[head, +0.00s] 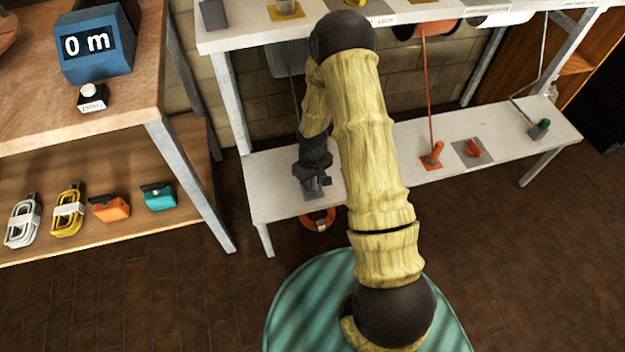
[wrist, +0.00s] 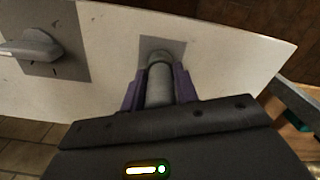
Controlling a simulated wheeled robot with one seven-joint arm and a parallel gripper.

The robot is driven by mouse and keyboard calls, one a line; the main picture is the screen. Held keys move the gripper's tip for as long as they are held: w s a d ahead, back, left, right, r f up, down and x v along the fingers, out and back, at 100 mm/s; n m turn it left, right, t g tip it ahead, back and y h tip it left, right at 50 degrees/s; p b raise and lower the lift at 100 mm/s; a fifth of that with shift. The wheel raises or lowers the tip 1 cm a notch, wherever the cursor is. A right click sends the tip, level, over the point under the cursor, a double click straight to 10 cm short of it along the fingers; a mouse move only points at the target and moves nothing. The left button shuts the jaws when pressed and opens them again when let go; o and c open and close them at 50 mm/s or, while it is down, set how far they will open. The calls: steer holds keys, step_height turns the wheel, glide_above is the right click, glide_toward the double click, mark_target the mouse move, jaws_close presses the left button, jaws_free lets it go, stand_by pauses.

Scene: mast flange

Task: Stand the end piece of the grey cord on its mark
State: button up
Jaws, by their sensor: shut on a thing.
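My gripper (wrist: 160,92) is shut on the grey end piece (wrist: 159,85), a short round cylinder between the two purple fingers in the wrist view. Just beyond its far end a darker grey square mark (wrist: 176,46) shows on the white lower shelf. The end piece overlaps this mark in the picture; I cannot tell whether it touches it. The grey cord (head: 294,92) runs down from a grey reel (head: 287,60) behind my arm.
The white lower shelf (head: 270,190) also bears an orange end piece (head: 437,150), an orange lever (head: 473,147) and a green end piece (head: 541,127). A grey lever (wrist: 35,46) on a grey plate stands left in the wrist view. A wooden bench (head: 60,110) is at left.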

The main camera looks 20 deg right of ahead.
steer(key=shift+f, duration=0.15)
steer(key=o, duration=1.1)
step_height(320, 180, up, 12)
steer(key=p, duration=0.4)
steer(key=shift+r, duration=0.2)
steer(key=shift+r, duration=0.15)
steer(key=s+r+m+t, duration=0.2)
steer(key=s+r+m, duration=0.2)
steer(key=s+r, duration=1)
step_height(320, 180, up, 4)
steer(key=shift+s+r+t, duration=0.1)
steer(key=shift+s+t, duration=0.05)
steer(key=shift+t, duration=0.15)
